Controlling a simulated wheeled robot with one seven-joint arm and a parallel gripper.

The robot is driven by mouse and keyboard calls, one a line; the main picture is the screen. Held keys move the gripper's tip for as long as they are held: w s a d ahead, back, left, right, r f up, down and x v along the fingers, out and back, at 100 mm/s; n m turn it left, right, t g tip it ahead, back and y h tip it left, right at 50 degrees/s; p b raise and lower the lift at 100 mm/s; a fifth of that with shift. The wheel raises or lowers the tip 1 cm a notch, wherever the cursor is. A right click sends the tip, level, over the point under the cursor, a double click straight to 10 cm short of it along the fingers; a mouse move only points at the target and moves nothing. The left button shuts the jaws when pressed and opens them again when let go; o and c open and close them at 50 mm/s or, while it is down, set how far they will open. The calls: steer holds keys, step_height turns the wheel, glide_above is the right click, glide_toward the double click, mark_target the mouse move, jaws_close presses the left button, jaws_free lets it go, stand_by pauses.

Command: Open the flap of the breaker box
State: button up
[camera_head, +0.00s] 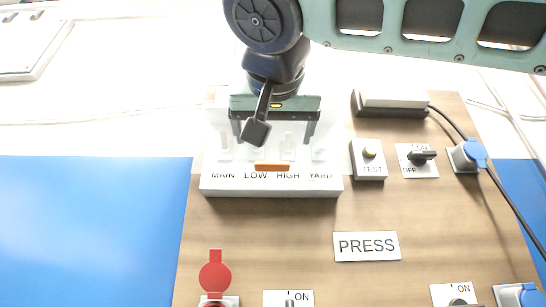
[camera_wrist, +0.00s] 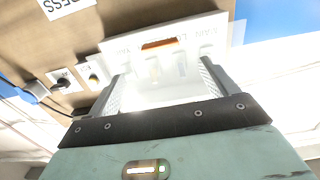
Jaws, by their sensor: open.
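The breaker box (camera_head: 270,187) is a white box on the wooden board, with a row of pale switches labelled MAIN, LOW, HIGH and YARD. A clear, see-through flap seems to lie over the switches, with an orange-brown tab (camera_head: 272,168) at its front edge. The tab also shows in the wrist view (camera_wrist: 163,43). My gripper (camera_head: 275,140) is over the far part of the box, its two fingers spread wide and empty. In the wrist view the fingers (camera_wrist: 161,85) flank the switch area. Whether they touch the flap I cannot tell.
Right of the box are a TEST button (camera_head: 369,155), an ON/OFF knob (camera_head: 420,158) and a blue socket (camera_head: 467,155) with a black cable. A PRESS plate (camera_head: 366,246) and a red round cover (camera_head: 215,275) are nearer. The board between is clear.

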mark_target(272, 162)
steer(key=w+p, duration=0.2)
steer(key=w, duration=0.8)
steer(key=shift+d, duration=0.15)
steer(key=c, duration=1.4)
steer(key=shift+s+p, duration=0.15)
steer(key=shift+p, duration=0.25)
